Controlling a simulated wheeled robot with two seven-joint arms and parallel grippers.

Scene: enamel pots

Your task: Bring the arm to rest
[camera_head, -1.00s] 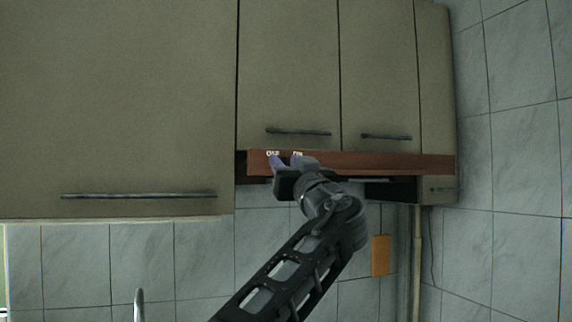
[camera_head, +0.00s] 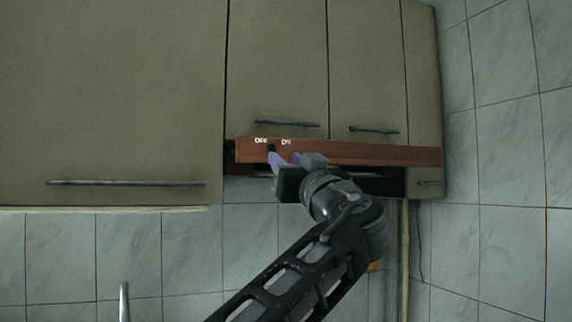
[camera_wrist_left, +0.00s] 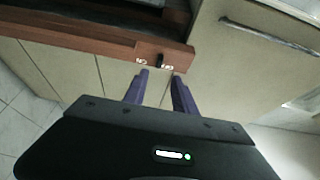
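My left gripper (camera_head: 284,158) is just below and in front of a reddish-brown wooden hood strip (camera_head: 370,153) under the wall cabinets. Its two purple fingers are apart and hold nothing. In the left wrist view, the open fingers (camera_wrist_left: 160,76) point at the strip (camera_wrist_left: 90,38), near a small black knob (camera_wrist_left: 160,59) between two white labels. The knob also shows in the head view (camera_head: 271,148). The fingertips appear apart from the knob. My right gripper is in neither view.
Closed beige cabinets with dark bar handles (camera_head: 287,123) fill the upper wall. A tiled wall (camera_head: 190,250) lies below and to the right. A metal tap (camera_head: 124,300) stands at the lower left. A vertical pipe (camera_head: 405,250) runs down behind my arm.

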